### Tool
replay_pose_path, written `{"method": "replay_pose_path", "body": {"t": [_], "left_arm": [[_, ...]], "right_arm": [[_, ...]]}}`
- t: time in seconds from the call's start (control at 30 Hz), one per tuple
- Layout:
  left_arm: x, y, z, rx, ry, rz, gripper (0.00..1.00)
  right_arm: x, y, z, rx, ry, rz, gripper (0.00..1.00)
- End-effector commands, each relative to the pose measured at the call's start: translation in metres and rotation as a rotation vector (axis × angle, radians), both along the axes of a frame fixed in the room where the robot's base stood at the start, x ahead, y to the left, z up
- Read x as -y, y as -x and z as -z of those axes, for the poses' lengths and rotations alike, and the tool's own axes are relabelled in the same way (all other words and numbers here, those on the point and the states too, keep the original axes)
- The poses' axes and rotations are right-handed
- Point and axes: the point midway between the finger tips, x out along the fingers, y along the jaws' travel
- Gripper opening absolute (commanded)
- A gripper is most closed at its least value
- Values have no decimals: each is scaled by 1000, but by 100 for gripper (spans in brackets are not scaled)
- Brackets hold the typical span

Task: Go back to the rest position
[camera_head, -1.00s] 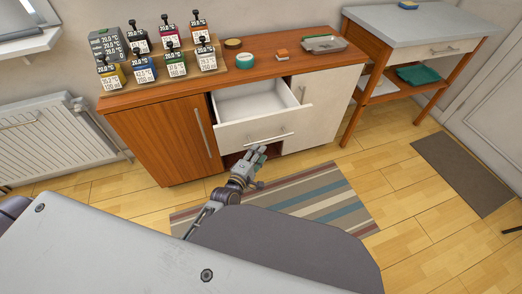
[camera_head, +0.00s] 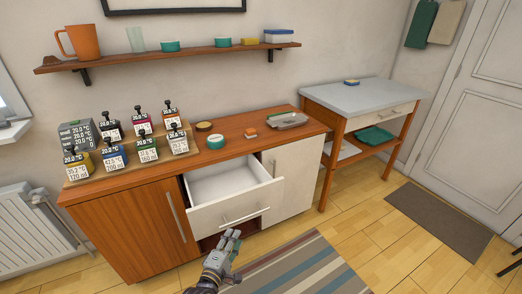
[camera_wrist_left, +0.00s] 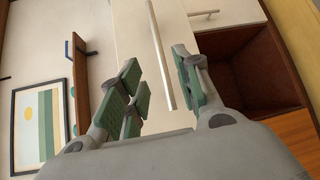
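My left gripper (camera_head: 229,238) is in front of the wooden cabinet (camera_head: 130,222), just below the handle (camera_head: 245,215) of an open white drawer (camera_head: 240,203). The drawer is pulled out and looks empty inside. My right gripper is not in view.
Several bottles with temperature displays stand on a board (camera_head: 125,165) on the cabinet's left. A wall shelf (camera_head: 165,57) hangs above. A grey-topped side table (camera_head: 365,97) stands to the right. A striped rug (camera_head: 305,265) lies on open floor.

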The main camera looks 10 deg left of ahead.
Motion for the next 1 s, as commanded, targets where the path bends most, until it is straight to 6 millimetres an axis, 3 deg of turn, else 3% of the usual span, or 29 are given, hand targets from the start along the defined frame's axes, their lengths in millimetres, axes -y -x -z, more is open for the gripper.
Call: {"method": "replay_pose_path", "body": {"t": [0.17, 0.37, 0.7, 1.0], "left_arm": [[2, 1, 0, -9, -30, 15, 34], [9, 7, 1, -50, -157, 83, 34], [18, 30, 7, -156, -511, 278, 34], [13, 60, 11, -251, -817, 465, 34]], "right_arm": [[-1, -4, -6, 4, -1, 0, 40], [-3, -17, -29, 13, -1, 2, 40], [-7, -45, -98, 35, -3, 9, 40], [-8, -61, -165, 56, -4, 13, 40]]}}
